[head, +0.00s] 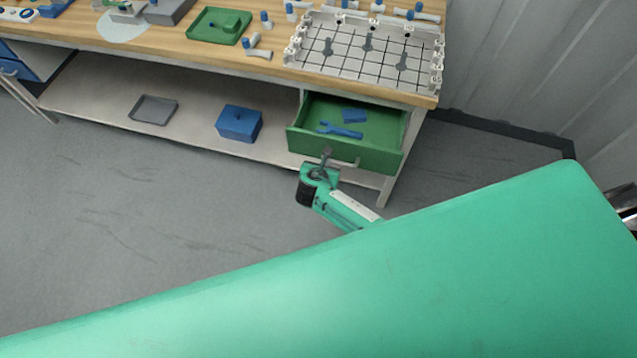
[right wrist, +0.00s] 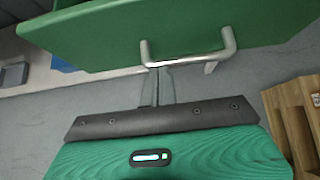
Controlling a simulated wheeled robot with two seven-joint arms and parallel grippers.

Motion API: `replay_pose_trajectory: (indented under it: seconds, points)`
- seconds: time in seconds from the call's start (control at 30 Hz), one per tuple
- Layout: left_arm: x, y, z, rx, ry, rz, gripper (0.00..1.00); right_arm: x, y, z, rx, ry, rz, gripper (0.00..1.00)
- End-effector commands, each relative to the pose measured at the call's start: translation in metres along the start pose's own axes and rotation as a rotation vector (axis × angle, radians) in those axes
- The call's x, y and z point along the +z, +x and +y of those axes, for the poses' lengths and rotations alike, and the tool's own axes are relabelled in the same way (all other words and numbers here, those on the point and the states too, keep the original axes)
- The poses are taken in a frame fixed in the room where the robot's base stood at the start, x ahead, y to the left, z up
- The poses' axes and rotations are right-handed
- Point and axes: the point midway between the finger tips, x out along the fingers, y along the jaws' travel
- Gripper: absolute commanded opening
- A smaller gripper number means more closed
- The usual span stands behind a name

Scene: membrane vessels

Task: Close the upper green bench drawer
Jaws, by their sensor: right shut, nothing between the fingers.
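The green bench drawer (head: 345,150) is pulled open under the right end of the workbench in the head view. A blue wrench and a small blue block lie inside it. Its front panel (right wrist: 170,30) and metal bar handle (right wrist: 188,58) fill the top of the right wrist view. My right gripper (head: 326,156) is at the handle, in front of the drawer. Its fingers (right wrist: 160,82) are shut with nothing between them, and their tips appear at or just under the handle bar; I cannot tell whether they touch. My left gripper is not in view.
The wooden benchtop (head: 150,52) carries a white gridded tray (head: 350,62), a green tray (head: 218,38) and several small fittings. A blue box (head: 239,124) and a grey tray (head: 153,110) sit on the lower shelf (head: 95,95). The floor before the bench is clear.

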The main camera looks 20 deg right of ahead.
Motion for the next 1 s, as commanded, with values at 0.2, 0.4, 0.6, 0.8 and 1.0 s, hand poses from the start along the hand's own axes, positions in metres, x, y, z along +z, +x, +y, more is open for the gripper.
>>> replay_pose_trajectory:
  seconds: [0.2,0.4,0.6,0.8,1.0]
  points:
    - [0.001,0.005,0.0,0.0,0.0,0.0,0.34,0.039,0.051,-0.001,-0.003,0.001,-0.003,0.0]
    - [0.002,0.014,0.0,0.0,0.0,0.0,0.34,0.068,0.09,0.0,-0.002,0.001,-0.002,0.0]
    - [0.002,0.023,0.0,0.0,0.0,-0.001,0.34,0.089,0.118,0.0,-0.002,0.0,0.0,0.0]
    - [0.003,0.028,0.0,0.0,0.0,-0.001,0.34,0.101,0.133,0.0,-0.001,-0.001,0.001,0.0]
    - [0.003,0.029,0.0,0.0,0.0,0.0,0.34,0.108,0.138,0.0,0.001,0.0,0.0,0.0]
